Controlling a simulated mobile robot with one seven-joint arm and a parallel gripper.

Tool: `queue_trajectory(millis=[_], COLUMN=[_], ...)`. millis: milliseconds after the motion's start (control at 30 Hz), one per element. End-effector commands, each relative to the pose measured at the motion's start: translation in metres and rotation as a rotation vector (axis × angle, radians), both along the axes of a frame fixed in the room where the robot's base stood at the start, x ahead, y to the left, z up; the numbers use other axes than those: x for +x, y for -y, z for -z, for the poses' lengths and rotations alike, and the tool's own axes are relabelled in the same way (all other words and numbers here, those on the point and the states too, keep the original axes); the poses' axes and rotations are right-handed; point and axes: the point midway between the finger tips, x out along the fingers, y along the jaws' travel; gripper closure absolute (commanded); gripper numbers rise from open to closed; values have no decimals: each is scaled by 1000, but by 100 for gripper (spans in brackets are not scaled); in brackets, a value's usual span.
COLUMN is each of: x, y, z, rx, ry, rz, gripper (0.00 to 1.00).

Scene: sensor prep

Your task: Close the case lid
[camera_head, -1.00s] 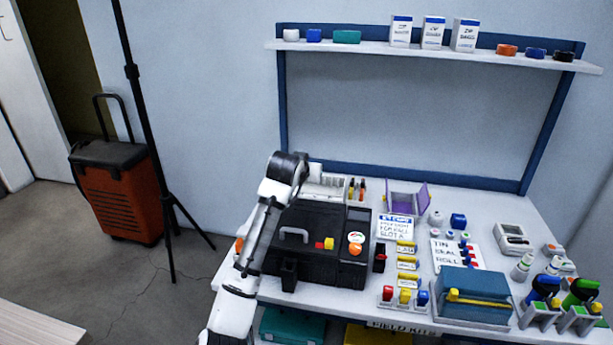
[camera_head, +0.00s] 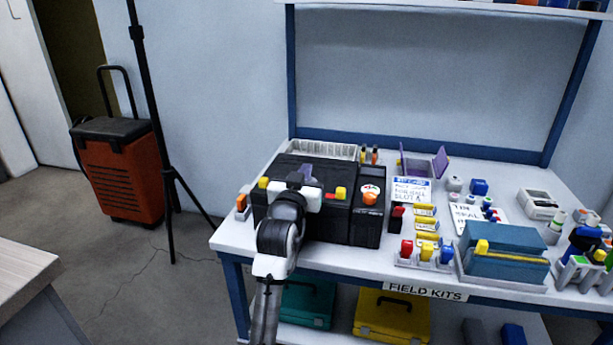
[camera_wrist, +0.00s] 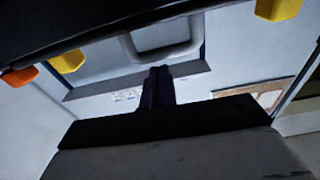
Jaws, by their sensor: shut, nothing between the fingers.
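The black case (camera_head: 325,171) sits on the left part of the table, with yellow latches at its left (camera_head: 263,183) and right (camera_head: 341,193). Its top surface looks nearly flat, but I cannot tell whether the lid is fully down. My gripper (camera_head: 304,176) is shut and empty, over the case in the head view, and my wrist hides part of the case front. In the wrist view the gripper (camera_wrist: 159,86) shows closed fingers just below a grey handle (camera_wrist: 160,56); contact cannot be told. Yellow latches show left (camera_wrist: 68,62) and right (camera_wrist: 278,9).
A black unit with an orange knob (camera_head: 369,196) stands right of the case. Yellow labelled blocks (camera_head: 425,225), a blue box (camera_head: 505,240) and an open purple box (camera_head: 439,163) lie further right. A tripod (camera_head: 157,120) stands left of the table.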

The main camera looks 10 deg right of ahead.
Motion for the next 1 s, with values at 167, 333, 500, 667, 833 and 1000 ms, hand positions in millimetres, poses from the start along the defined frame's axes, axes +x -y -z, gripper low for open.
queue_trajectory(millis=[167,333,500,667,833,1000], x=[-4,-6,-6,-6,-6,-6], y=[-2,-3,-3,-2,-2,-2], z=[13,15,16,16,16,17], rx=[-18,-27,-29,-28,-28,-28], ry=[45,63,68,66,65,64], rz=[-1,0,1,1,1,1], gripper=[100,100,100,100,100,100])
